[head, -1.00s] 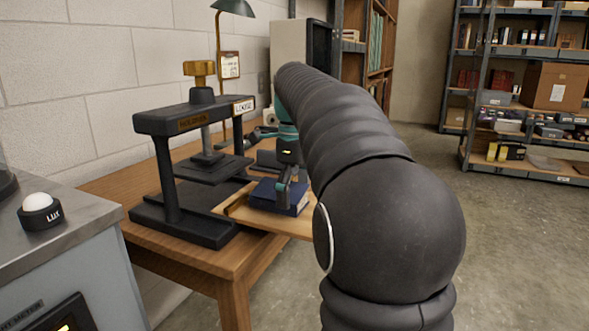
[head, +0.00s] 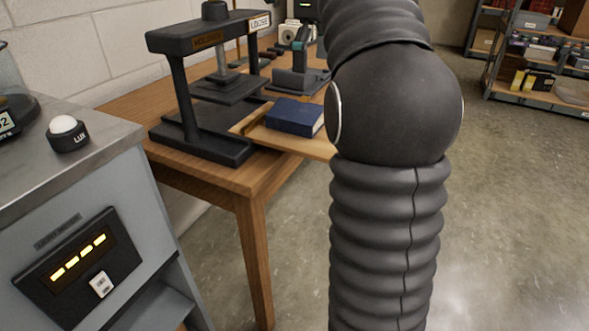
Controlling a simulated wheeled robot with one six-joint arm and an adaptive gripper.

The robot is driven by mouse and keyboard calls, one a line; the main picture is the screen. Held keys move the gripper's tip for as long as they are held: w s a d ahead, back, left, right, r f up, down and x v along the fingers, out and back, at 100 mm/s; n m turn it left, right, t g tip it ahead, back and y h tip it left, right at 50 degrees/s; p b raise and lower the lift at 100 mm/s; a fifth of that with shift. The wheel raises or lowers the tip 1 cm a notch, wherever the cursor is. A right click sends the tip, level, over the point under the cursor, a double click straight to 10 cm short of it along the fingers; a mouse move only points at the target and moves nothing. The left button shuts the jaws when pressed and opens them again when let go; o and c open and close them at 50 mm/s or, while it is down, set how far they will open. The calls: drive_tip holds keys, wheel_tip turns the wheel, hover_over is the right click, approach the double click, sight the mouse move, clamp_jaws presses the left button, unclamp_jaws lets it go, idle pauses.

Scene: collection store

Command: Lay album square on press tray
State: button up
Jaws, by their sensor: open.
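The album (head: 295,117) is a dark blue, closed book lying flat on the light wooden press tray (head: 248,131). Its left edge is close to the raised strip along the tray's left side; I cannot tell whether they touch or whether it lies exactly square. The tray sticks out over the table's front edge, beside the black press (head: 213,88), and my arm hides its right end.
The press and tray stand on a wooden table (head: 125,102) against the block wall. A grey cabinet (head: 85,215) with a "LUX" device (head: 67,134) is at the left. Shelving (head: 540,100) stands far right. The floor on the right is clear.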

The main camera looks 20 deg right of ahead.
drive_tip(key=s+a+f+n+t, duration=0.3)
drive_tip(key=s+a+f+n, duration=0.4)
drive_tip(key=s+f+n, duration=0.3)
drive_tip(key=s+a+f+n+t, duration=0.2)
drive_tip(key=s+a+f+n, duration=0.5)
drive_tip(key=n, duration=1.1)
drive_tip(key=s+f, duration=0.4)
drive_tip(key=f, duration=0.2)
drive_tip(key=shift+a+f+t, duration=0.15)
drive_tip(key=shift+a+t, duration=0.15)
drive_tip(key=shift+t, duration=0.1)
drive_tip(key=shift+c, duration=0.3)
